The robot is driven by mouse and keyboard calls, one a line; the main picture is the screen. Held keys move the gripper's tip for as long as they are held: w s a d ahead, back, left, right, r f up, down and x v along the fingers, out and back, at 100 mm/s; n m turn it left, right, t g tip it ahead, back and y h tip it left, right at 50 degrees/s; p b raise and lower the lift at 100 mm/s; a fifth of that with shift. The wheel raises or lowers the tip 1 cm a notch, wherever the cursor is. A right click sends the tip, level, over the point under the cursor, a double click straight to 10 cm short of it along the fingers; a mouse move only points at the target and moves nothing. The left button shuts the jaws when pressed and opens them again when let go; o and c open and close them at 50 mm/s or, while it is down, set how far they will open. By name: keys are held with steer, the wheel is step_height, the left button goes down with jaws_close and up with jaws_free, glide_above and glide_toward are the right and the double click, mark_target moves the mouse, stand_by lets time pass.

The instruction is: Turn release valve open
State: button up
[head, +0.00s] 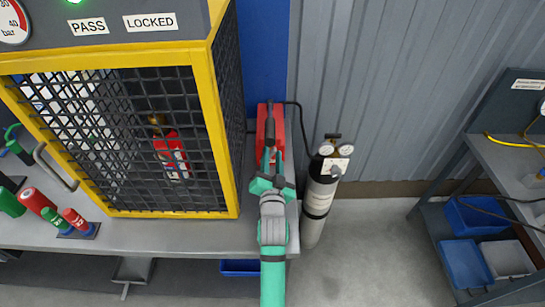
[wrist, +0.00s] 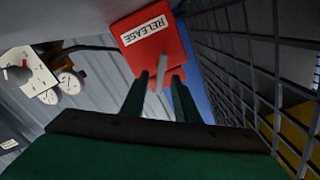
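The release valve is a red block (head: 264,128) on the bench beside the cage. In the wrist view the red block (wrist: 152,38) carries a white "RELEASE" label, and a pale grey lever (wrist: 161,80) sticks out below it. My gripper (head: 270,158) reaches up to the block from the front. In the wrist view its two green fingers (wrist: 160,80) stand apart, one on each side of the lever. Small gaps seem to show between lever and fingers. The lever is hard to make out in the head view, behind the fingers.
The yellow-framed mesh cage (head: 228,140) stands close to the left, with a red extinguisher (head: 171,155) inside. A grey gas cylinder (head: 318,195) with gauges and a black hose stands close to the right. Coloured cylinders (head: 40,205) lie at the bench's left.

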jaws_close()
steer(key=shift+n, duration=0.4)
steer(key=n, duration=0.3)
steer(key=shift+a+r+n, duration=0.1)
steer(key=shift+a+n, duration=0.1)
steer(key=shift+n, duration=0.2)
steer(key=shift+a+n, duration=0.15)
steer(key=shift+n, duration=0.75)
steer(key=shift+a, duration=0.1)
jaws_free()
